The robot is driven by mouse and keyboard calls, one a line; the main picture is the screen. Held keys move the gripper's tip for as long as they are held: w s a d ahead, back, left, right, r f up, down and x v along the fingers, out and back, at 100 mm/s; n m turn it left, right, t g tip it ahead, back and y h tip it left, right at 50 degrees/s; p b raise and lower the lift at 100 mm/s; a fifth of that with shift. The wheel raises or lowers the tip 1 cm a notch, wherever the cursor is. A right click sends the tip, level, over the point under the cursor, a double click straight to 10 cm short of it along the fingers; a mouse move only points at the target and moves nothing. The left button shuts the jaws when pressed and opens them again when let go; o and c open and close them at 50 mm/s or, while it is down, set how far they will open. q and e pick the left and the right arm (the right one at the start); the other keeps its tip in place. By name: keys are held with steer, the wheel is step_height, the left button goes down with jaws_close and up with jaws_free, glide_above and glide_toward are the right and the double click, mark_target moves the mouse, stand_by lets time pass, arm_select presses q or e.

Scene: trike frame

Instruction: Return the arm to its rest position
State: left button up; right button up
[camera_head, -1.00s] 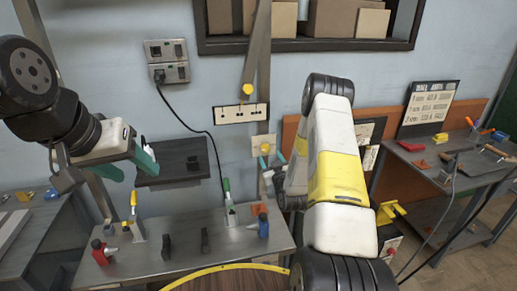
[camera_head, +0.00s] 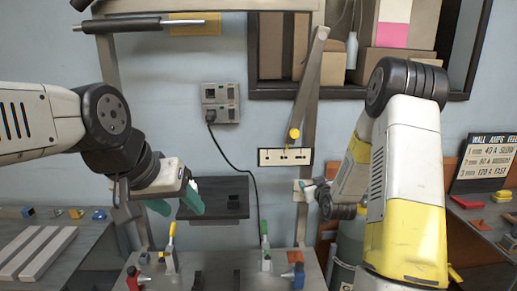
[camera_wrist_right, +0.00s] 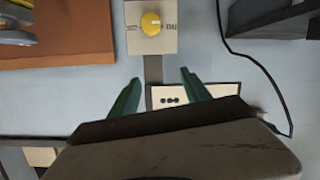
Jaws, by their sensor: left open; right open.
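My left gripper (camera_head: 175,207) is at the left of the head view, its green fingers apart and empty. It is in front of the dark wall shelf and above the workbench. My right arm fills the right of the head view. My right gripper (camera_head: 306,188) is partly hidden there, with a green fingertip near a pale switch plate on the post. In the right wrist view the right gripper (camera_wrist_right: 155,90) shows two green fingers spread apart with nothing between them. The switch plate with a yellow knob (camera_wrist_right: 151,24) lies beyond the fingertips.
The workbench (camera_head: 215,262) below carries several upright tools and clamps. A socket strip (camera_head: 285,157) and a switch box (camera_head: 221,103) are on the wall. A shelf with cardboard boxes (camera_head: 400,70) is above. A sign (camera_head: 485,162) stands on the right bench.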

steer(key=s+a+r+m+g, duration=0.1)
steer(key=s+a+r+g, duration=0.1)
steer(key=s+r, duration=0.55)
steer(key=s+a+r+m+g, duration=0.1)
steer(key=s+a+r+g, duration=0.15)
steer(key=s+r, duration=0.5)
steer(key=s+a+r+g, duration=0.1)
steer(key=s+g, duration=0.1)
steer(key=s, duration=0.9)
steer(key=s+a+r+g+y, duration=0.1)
steer(key=s+g, duration=0.1)
steer(key=s, duration=0.9)
steer(key=shift+a, duration=0.25)
